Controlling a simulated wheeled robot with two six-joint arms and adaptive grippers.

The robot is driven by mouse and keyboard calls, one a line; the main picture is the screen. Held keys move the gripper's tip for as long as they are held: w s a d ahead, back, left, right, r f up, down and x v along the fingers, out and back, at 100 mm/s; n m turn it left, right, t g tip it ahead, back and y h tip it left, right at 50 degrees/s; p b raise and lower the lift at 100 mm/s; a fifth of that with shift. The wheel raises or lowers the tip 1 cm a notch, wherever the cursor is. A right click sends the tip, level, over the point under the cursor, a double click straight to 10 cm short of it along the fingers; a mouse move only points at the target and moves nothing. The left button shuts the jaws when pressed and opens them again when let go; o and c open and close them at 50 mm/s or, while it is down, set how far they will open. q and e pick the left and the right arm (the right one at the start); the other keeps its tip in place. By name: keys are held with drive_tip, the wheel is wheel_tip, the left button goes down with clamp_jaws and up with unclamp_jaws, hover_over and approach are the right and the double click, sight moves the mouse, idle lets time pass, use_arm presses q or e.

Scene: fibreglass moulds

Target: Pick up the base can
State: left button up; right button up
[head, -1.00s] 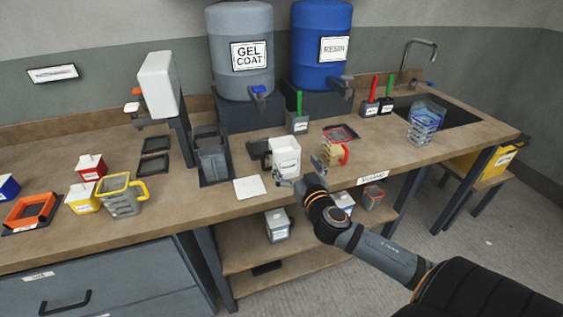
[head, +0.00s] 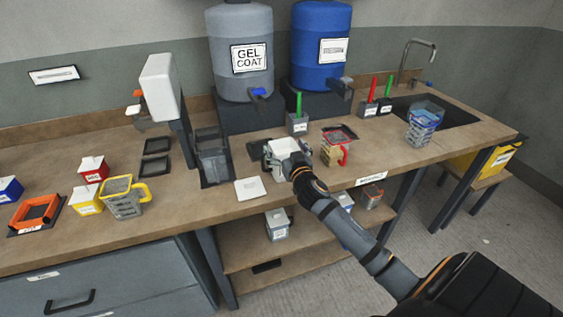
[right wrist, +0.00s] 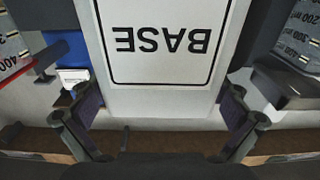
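The base can (head: 280,147) is a white square container standing on the bench in front of the gel coat drum. In the right wrist view its front face and "BASE" label (right wrist: 168,42) appear upside down and fill the upper middle. My right gripper (right wrist: 160,108) is open, one finger on each side of the can. I cannot see clear contact between pads and can. In the head view the right gripper (head: 287,157) is at the can's front and partly hides it. My left gripper is not in view.
A white square plate (head: 249,187) lies left of the can. A red-handled measuring cup (head: 335,152) stands close on the right, and a grey bin (head: 212,162) on the left. The gel coat drum (head: 240,50) and blue resin drum (head: 321,45) stand behind.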

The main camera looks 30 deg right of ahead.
drive_tip(key=c, duration=1.7)
drive_tip(key=shift+r, duration=0.1)
drive_tip(key=shift+w+r, duration=0.1)
drive_tip(key=shift+r, duration=0.35)
drive_tip(key=s+a+r+p, duration=0.1)
drive_tip(key=s+a+r, duration=0.1)
drive_tip(key=s+r, duration=0.1)
drive_tip(key=s+a+r+p, duration=0.1)
drive_tip(key=s+a+r, duration=0.2)
drive_tip(key=s+r, duration=0.1)
drive_tip(key=s+a+r+p, duration=0.1)
drive_tip(key=s+a+r, duration=0.2)
drive_tip(key=s+r, duration=0.1)
drive_tip(key=shift+s+a+r+p, duration=0.1)
drive_tip(key=shift+s+r+p, duration=0.15)
drive_tip(key=shift+r+p, duration=0.25)
